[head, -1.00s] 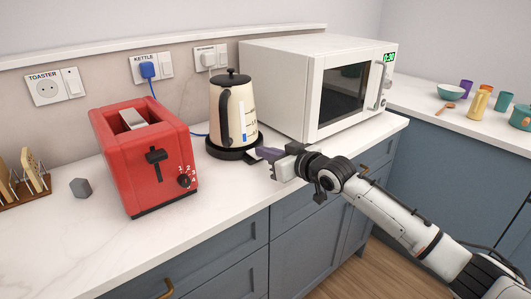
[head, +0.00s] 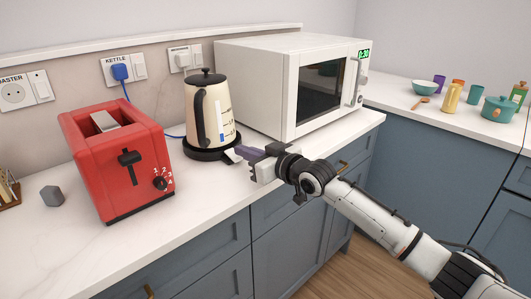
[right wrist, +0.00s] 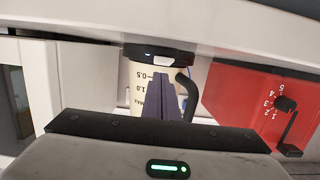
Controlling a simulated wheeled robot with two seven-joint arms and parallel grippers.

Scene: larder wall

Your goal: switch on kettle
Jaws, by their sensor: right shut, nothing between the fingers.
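The cream kettle (head: 211,116) with black lid and handle stands upright on its black base (head: 207,153) on the counter. A small pale tab (head: 233,156) shows at the base's front right. My right gripper (head: 246,153) is shut and empty, its purple fingers pointing at the base by the tab. I cannot tell whether they touch. In the right wrist view the kettle (right wrist: 140,90) looks upside down, partly hidden behind the fingers (right wrist: 167,98). The blue kettle plug (head: 121,72) sits in the socket labelled KETTLE, with a wall switch (head: 139,66) beside it. My left gripper is not in view.
A red toaster (head: 117,160) stands left of the kettle, and a white microwave (head: 270,85) stands close on its right. A grey block (head: 52,196) lies left of the toaster. The counter front is clear. Bowls and cups stand on the right-hand counter (head: 400,110).

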